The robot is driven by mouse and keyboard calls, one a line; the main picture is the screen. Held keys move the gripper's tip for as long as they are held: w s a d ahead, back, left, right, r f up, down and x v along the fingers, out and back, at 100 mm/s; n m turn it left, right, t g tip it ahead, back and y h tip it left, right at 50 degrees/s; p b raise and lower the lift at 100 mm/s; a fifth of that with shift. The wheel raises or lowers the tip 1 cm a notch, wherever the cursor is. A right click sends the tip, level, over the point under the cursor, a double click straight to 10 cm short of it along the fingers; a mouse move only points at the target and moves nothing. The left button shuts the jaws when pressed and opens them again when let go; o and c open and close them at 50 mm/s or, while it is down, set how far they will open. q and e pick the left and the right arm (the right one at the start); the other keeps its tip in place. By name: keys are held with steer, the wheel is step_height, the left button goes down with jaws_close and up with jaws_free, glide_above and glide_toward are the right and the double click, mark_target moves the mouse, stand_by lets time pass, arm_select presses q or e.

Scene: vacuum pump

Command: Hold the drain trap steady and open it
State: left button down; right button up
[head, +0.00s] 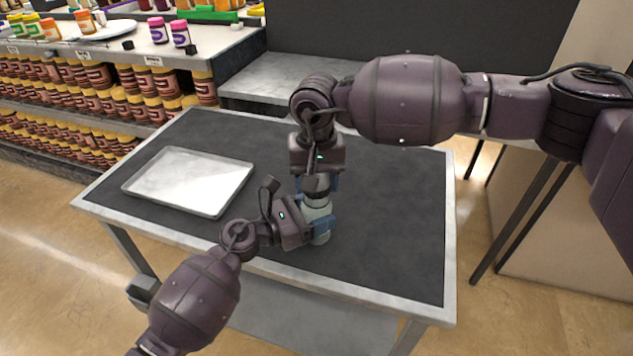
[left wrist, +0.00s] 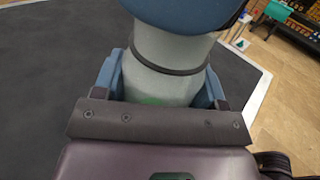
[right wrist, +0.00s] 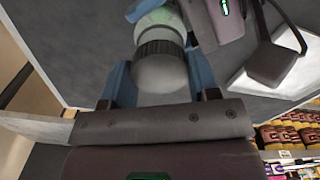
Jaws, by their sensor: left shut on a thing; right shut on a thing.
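The drain trap (head: 317,212) is a pale grey-green, bottle-like body standing upright on the dark table mat, with a dark top end. My left gripper (head: 319,226) is shut around its body from the left; in the left wrist view its blue fingers flank the grey body (left wrist: 160,85), which has a thin dark ring and a rounded blue part beyond. My right gripper (head: 317,184) comes from above and is shut around the top. In the right wrist view its fingers flank a grey rounded end (right wrist: 161,73) with a dark ribbed collar. The fingers hide much of the trap.
A shallow metal tray (head: 178,207) lies on the left of the table (head: 398,225). The mat's right side is clear. Shelves with several jars (head: 65,85) stand behind on the left. A grey bench (head: 285,78) stands behind the table.

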steer(key=shift+r, duration=0.25)
steer(key=shift+r, duration=1.95)
arm_select(q)
steer(key=shift+c, duration=0.5)
jaws_free()
steer(key=shift+a, duration=0.1)
